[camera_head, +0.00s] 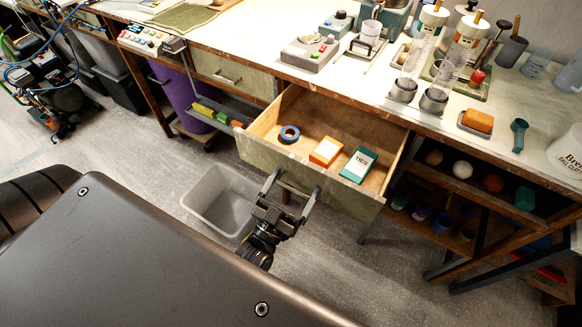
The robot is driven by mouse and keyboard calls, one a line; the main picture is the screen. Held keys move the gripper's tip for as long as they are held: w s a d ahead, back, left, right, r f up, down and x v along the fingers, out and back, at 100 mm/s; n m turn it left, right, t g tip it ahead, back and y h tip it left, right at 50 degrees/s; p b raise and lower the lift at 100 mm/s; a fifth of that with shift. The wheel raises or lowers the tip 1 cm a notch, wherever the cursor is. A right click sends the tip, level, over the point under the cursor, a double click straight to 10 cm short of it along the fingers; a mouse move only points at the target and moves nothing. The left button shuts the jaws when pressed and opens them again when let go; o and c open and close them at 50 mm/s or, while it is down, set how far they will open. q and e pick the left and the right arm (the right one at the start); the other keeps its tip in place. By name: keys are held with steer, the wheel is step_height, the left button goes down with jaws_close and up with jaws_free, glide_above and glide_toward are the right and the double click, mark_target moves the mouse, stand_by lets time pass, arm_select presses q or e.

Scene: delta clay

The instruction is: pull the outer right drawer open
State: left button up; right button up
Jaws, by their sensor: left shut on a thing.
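The outer right drawer (257,159) stands pulled out from under the bench, its inside visible from above. In it lie a blue tape roll (289,134), an orange box (326,151) and a green and white box (358,165). My left gripper (293,190) is at the drawer's front, its two fingers around the handle area and shut on the handle, which is mostly hidden by the fingers. My right gripper is not in view.
A second drawer (233,74) to the left is closed. A grey bin (220,200) stands on the floor below the open drawer, close to my left gripper. The bench top (262,40) carries devices and bottles. Open shelves (470,190) with balls and cups are at the right.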

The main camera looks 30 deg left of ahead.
arm_select(q)
steer(key=shift+s, duration=1.1)
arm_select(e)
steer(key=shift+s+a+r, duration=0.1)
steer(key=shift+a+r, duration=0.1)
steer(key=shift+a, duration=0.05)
arm_select(q)
steer(key=o, duration=1.1)
steer(key=shift+f, duration=0.1)
